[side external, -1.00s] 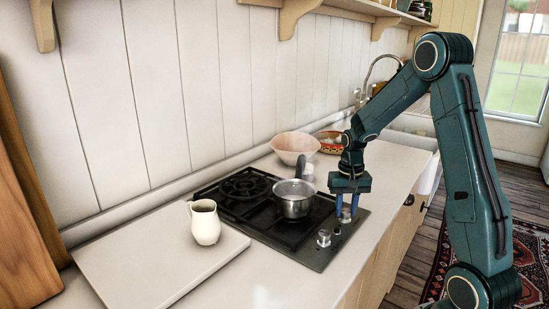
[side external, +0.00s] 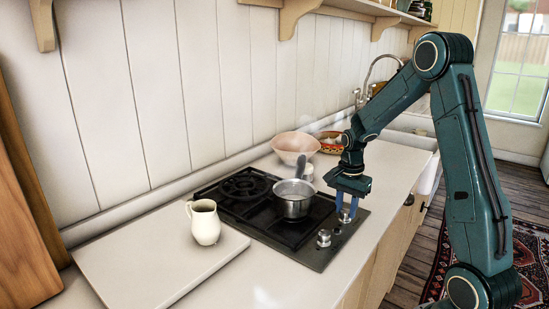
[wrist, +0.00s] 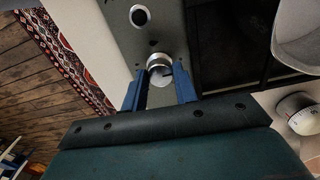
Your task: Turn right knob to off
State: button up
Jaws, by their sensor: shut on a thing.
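The right knob (side external: 345,216) is a silver knob on the front strip of the black stove (side external: 318,262). My gripper (side external: 347,208) points down over it, with its blue fingers on either side of the knob. In the wrist view the knob (wrist: 158,62) sits between my two fingertips (wrist: 160,86), and my gripper is shut on it. Part of the knob is hidden by the fingers. The other knob (side external: 323,238) stands free on the same strip, to the left in the side view, and also shows in the wrist view (wrist: 139,15).
A steel saucepan (side external: 293,207) stands on the stove close to my gripper, its dark handle pointing up and back. A cream jug (side external: 204,226) stands on a pale board (side external: 130,270) at left. A pink bowl (side external: 295,142) and a patterned bowl (side external: 331,148) are behind.

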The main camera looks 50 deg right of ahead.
aim_at(345, 211)
dwell(0.4)
jog(key=o, duration=1)
jog(key=shift+c, duration=0.2)
jog(key=shift+r, duration=0.15)
notch_tip(345, 211, up, 14)
jog(key=shift+f, duration=0.2)
jog(key=shift+a, duration=0.1)
